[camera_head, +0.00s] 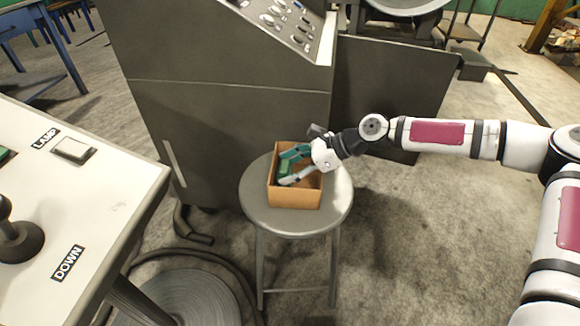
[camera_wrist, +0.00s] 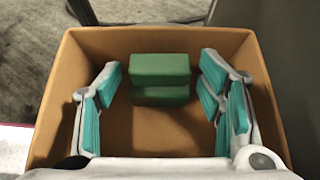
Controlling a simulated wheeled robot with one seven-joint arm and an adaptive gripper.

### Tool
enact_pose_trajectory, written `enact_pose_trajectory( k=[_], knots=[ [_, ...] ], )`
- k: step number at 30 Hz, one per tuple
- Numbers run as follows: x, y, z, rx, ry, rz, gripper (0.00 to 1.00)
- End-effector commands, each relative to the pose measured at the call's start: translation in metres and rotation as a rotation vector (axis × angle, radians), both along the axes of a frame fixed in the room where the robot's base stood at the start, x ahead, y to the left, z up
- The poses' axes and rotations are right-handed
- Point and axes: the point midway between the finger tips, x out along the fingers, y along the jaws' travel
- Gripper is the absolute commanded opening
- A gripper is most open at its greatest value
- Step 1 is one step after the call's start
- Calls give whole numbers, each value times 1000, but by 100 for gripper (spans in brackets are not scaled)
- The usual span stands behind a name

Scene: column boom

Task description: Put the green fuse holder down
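The green fuse holder (camera_wrist: 160,72) is a two-tier green block inside an open cardboard box (camera_head: 294,197), near one wall in the wrist view. The box stands on a round grey stool (camera_head: 256,212). My gripper (camera_wrist: 158,82) reaches down into the box with its teal-padded fingers on either side of the fuse holder. The fingers are spread, with a visible gap on both sides of the holder. In the head view my gripper (camera_head: 288,168) partly hides the inside of the box.
A dark grey control cabinet (camera_head: 230,120) stands just behind the stool. A white panel (camera_head: 110,200) with a lamp switch and a joystick is at the left. A coiled hose or cable (camera_head: 190,297) lies on the floor beside the stool. The floor to the right is mostly clear.

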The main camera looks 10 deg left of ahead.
Motion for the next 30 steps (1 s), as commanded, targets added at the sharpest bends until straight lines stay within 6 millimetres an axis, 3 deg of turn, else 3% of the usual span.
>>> enact_pose_trajectory(
  k=[13,30],
  knots=[
    [1,-6,7,-2,-1,-2,69],
    [3,-89,64,-2,-1,-1,69]
  ],
)
